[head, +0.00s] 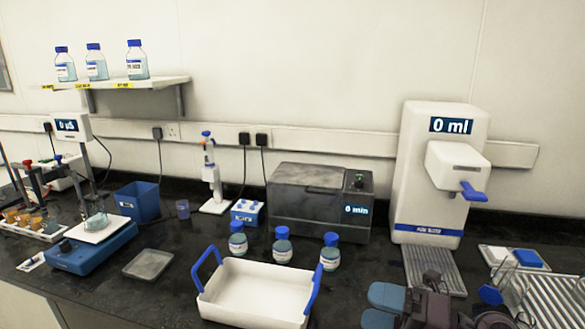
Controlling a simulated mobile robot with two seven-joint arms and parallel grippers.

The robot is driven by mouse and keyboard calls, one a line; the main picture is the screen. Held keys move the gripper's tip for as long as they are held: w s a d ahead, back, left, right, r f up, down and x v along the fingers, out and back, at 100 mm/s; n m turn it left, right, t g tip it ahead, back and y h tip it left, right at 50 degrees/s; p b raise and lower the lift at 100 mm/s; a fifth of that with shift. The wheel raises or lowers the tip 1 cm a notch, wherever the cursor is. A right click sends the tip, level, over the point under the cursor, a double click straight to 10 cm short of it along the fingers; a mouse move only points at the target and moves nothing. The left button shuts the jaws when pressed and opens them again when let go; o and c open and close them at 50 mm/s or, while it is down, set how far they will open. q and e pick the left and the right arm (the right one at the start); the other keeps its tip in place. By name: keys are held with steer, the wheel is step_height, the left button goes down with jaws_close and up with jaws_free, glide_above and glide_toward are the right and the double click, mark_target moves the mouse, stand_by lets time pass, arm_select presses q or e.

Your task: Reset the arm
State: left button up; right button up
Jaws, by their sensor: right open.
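My right gripper (382,308) shows at the bottom edge of the head view, right of the white tray. Its two blue-grey fingers point left and stand apart, with nothing seen between them. Its dark wrist and body (430,300) are partly cut off by the frame's lower edge. The white tray (255,290) with blue handles looks empty and stands left of the gripper, apart from it. My left gripper is not in view.
Three blue-capped bottles (283,248) stand behind the tray. A grey bath with a "0 min" display (310,205) and a white water dispenser (425,170) stand at the back. A drying rack (550,295) lies at right, a stirrer (85,255) at left.

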steer(key=w+d+r+m+t+h, duration=0.1)
steer(key=d+m+t+h, duration=0.75)
steer(key=m+t, duration=0.65)
steer(key=s+d+f+m+g+h, duration=0.3)
steer(key=d+f+m+g+h, duration=0.35)
steer(key=m+h, duration=0.6)
steer(key=s+f+m+g+y, duration=0.3)
steer(key=s+f+m+g, duration=0.4)
steer(key=s+f+g, duration=0.95)
steer(key=w+f+n+t, duration=0.1)
steer(key=w+f+t, duration=0.3)
steer(key=f+t, duration=0.5)
steer(key=shift+w+a+t, duration=0.3)
steer(key=shift+a+t, duration=0.05)
steer(key=shift+t, duration=1.65)
